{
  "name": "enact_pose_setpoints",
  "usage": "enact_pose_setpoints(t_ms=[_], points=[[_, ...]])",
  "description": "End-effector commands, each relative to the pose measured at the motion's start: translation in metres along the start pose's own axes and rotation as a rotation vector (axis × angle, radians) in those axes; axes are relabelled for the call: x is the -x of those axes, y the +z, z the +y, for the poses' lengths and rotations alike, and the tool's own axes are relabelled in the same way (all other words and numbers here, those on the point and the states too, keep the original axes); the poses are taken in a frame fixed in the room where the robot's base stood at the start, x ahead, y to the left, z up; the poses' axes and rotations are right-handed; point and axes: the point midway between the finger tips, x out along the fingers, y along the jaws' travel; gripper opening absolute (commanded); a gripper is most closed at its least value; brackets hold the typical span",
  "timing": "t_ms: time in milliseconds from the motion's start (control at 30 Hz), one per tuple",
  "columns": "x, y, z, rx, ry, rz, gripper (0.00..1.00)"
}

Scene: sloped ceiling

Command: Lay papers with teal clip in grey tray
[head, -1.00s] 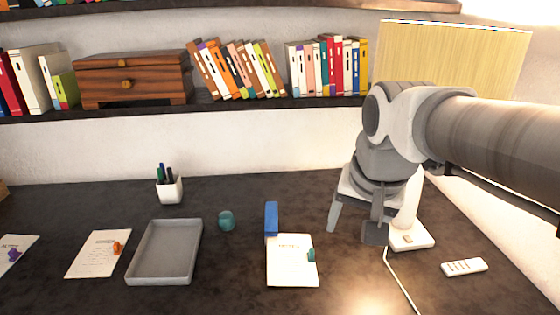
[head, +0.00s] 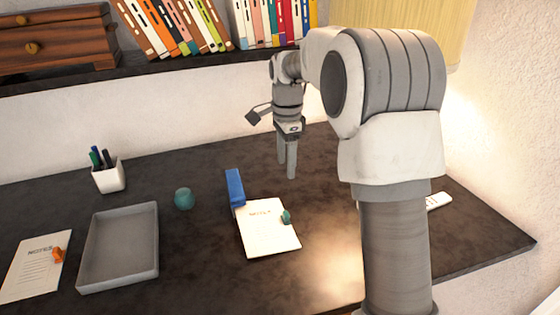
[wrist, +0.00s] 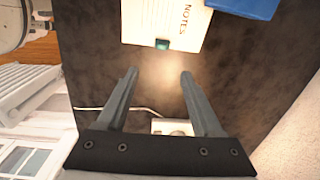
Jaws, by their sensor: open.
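White papers (head: 268,230) with a teal clip (head: 286,216) on their right edge lie flat on the dark desk. They also show at the top of the wrist view (wrist: 172,22), with the teal clip (wrist: 162,44) on the edge facing my gripper. The grey tray (head: 120,281) lies to their left and looks empty. My gripper (head: 286,172) is open and empty, above the desk behind and right of the papers. Its two fingers (wrist: 159,78) point toward the papers in the wrist view, apart from them.
A blue object (head: 235,187) stands at the papers' back left corner. A teal round object (head: 184,198) and a pen cup (head: 109,177) are behind the tray. Papers with an orange clip (head: 35,265) lie left of it. A white remote (head: 438,201) is at right.

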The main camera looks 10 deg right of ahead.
Motion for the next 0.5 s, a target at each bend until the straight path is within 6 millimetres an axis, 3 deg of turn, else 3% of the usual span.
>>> enact_pose_setpoints(t_ms=[267,500], points=[[-0.022,-0.001,-0.008,-0.051,0.018,-0.004,0.68],[-0.062,-0.002,-0.007,-0.051,0.019,-0.004,0.68]])
